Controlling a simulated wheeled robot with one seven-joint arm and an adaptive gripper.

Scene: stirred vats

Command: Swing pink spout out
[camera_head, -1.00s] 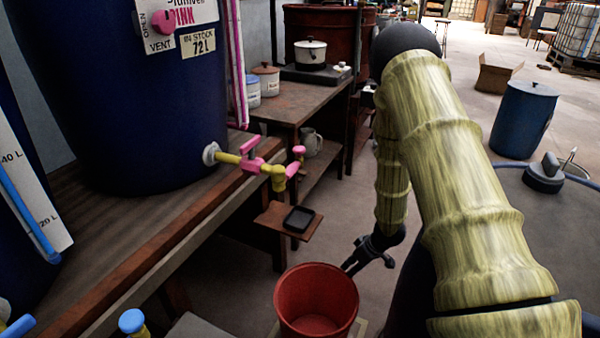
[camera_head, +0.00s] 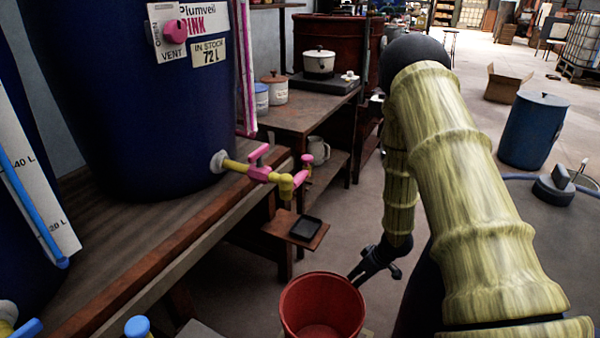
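The pink spout is a yellow pipe with pink handles (camera_head: 268,171) on the front of the dark blue vat (camera_head: 130,110) labelled Plumveil Pink. Its yellow end (camera_head: 287,187) points down past the bench edge, above and left of a small shelf. A pink knob (camera_head: 307,160) sits at its outer end. My gripper (camera_head: 358,278) hangs low to the right of the spout, apart from it, beside the red bucket's rim. Its dark fingers look small, with a gap between them, and hold nothing that I can see.
A red bucket (camera_head: 322,305) stands on the floor below the spout. A small wooden shelf with a black tray (camera_head: 305,228) juts out under the spout. A wooden bench (camera_head: 150,265) fills the left.

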